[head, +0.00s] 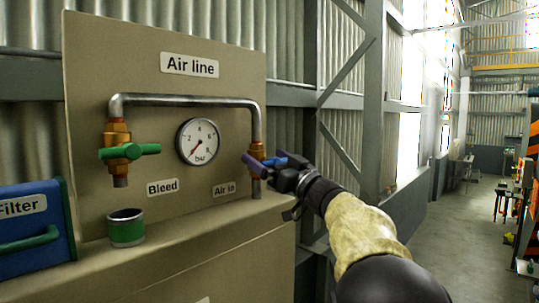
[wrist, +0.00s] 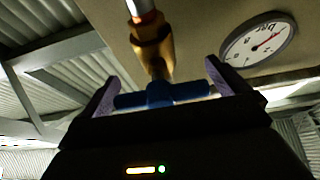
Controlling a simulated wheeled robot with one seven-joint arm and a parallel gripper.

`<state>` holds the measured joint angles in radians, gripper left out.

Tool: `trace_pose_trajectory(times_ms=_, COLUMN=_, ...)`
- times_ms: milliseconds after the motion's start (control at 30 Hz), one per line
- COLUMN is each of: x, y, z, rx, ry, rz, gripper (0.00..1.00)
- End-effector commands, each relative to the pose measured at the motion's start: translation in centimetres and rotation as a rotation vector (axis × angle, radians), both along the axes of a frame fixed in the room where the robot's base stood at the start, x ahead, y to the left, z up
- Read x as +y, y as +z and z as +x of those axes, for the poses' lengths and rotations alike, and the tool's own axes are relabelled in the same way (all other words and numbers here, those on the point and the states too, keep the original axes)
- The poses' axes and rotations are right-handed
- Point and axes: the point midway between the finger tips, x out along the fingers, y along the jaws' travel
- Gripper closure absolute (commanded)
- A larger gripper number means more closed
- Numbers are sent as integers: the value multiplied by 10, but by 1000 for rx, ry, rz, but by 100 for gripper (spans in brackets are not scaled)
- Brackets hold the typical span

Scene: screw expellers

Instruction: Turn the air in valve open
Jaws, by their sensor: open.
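The air in valve is a brass body (head: 257,150) at the right end of the air line pipe, above the "Air in" label (head: 224,189). Its blue handle (wrist: 162,95) lies crosswise between my fingers in the wrist view, and the brass body (wrist: 152,50) is beyond it. My gripper (head: 264,162) is at the valve, with its purple fingers apart, one near each end of the handle. I cannot tell whether either finger touches it. In the head view my gripper partly hides the handle.
The bleed valve with a green handle (head: 129,151) is at the panel's left. A pressure gauge (head: 198,141) sits between the valves, its needle pointing lower left. A green cup (head: 126,228) stands on the ledge, beside a blue filter box (head: 35,225). Floor (head: 450,235) is open at right.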

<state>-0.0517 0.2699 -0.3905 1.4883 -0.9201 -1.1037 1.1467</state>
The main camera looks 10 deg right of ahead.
Motion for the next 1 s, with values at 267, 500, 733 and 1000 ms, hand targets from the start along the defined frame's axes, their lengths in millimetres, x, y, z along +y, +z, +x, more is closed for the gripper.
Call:
trace_pose_trajectory(times_ms=267, x=0, y=-1, z=0, rx=0, ry=0, rz=0, gripper=16)
trace_pose_trajectory(times_ms=500, x=0, y=-1, z=0, rx=-1, ry=0, rz=-1, gripper=41)
trace_pose_trajectory(times_ms=733, x=0, y=-1, z=0, rx=-15, ry=0, rz=-21, gripper=41)
trace_pose_trajectory(times_ms=1000, x=0, y=-3, z=0, rx=-83, ry=0, rz=-116, gripper=41)
